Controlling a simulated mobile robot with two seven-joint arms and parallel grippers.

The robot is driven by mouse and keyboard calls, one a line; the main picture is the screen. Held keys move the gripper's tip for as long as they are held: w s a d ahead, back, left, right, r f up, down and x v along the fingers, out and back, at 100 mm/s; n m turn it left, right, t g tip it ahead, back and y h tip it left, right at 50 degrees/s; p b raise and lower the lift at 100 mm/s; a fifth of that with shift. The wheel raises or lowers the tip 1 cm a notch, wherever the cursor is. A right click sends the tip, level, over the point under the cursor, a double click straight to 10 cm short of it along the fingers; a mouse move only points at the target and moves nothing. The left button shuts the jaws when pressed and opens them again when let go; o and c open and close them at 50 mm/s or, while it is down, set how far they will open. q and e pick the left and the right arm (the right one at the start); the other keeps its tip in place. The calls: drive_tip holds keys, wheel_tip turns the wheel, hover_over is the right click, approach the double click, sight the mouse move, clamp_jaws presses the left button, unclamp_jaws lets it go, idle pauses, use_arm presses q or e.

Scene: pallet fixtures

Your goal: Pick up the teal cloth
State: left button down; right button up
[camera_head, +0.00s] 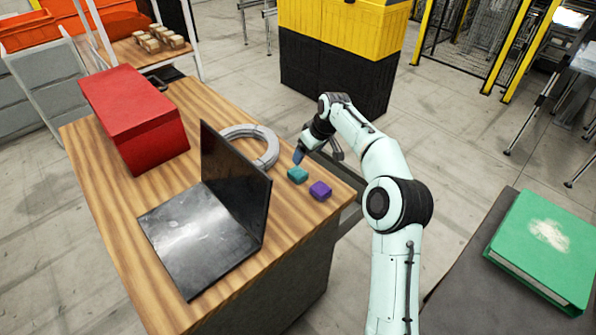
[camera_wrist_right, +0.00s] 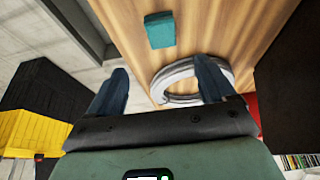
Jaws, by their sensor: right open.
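The teal cloth (camera_head: 298,174) is a small folded block lying on the wooden table (camera_head: 92,150), near its right edge. It also shows in the right wrist view (camera_wrist_right: 159,30), beyond the fingertips and between their lines. My right gripper (camera_head: 299,157) is just behind and above the cloth, fingers pointing down. In the right wrist view its two blue fingers (camera_wrist_right: 162,72) are spread apart with nothing between them. A gap shows between the fingers and the cloth there. My left gripper is not in view.
A purple folded block (camera_head: 320,190) lies close to the right of the teal cloth. A grey-white coil (camera_head: 268,150) lies behind it. An open laptop (camera_head: 205,235) and a red box (camera_head: 140,120) take up the left. A green binder (camera_head: 540,250) is on another surface at right.

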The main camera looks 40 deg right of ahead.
sight(298, 172)
drive_tip(key=x, duration=1.2)
drive_tip(key=shift+s+a+f, duration=0.1)
drive_tip(key=shift+s, duration=0.2)
drive_tip(key=c, duration=1.1)
